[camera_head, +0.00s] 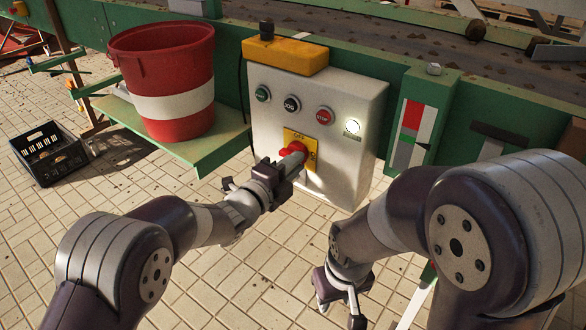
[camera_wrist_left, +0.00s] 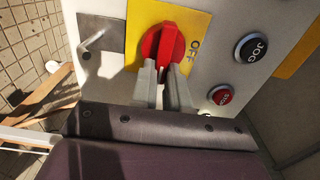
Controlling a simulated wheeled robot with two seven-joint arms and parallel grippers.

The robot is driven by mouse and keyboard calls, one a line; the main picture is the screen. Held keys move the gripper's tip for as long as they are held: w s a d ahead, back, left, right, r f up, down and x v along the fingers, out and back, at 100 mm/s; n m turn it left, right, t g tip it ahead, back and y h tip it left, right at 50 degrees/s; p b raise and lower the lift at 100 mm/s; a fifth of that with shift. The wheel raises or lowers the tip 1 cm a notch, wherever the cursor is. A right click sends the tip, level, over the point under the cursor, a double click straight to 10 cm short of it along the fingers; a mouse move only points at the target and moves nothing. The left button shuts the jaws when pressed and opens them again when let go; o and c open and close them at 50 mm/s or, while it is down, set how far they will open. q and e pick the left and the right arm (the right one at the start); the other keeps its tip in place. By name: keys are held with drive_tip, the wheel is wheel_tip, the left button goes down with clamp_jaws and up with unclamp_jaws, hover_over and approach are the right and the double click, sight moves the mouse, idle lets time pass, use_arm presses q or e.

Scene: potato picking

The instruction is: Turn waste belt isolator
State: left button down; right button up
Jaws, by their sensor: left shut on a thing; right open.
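The isolator is a red rotary handle (camera_head: 294,151) on a yellow plate (camera_head: 311,160), low on the front of a light grey control box (camera_head: 335,105). In the left wrist view the red handle (camera_wrist_left: 163,45) shows close up, with the word OFF on the plate beside it. My left gripper (camera_head: 287,165) is at the handle; in the left wrist view its fingers (camera_wrist_left: 163,80) are shut on the handle's grip bar. The fingers cover the bar's near end. My right gripper (camera_head: 340,300) is open and empty, low over the tiled floor, well away from the box.
Green, black and red buttons (camera_head: 292,104) and a lit white lamp (camera_head: 352,126) sit above the isolator. A red bucket (camera_head: 175,85) with a white band stands on a green shelf (camera_head: 200,150) left of the box. A black crate (camera_head: 48,153) is on the floor.

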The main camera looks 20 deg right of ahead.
use_arm(q)
drive_tip(key=shift+f, duration=0.15)
idle(0.4)
drive_tip(key=c, duration=1.1)
unclamp_jaws()
drive_tip(key=p+v, duration=0.3)
drive_tip(key=v, duration=0.9)
drive_tip(key=shift+s+a+p, duration=0.3)
drive_tip(key=shift+p, duration=0.05)
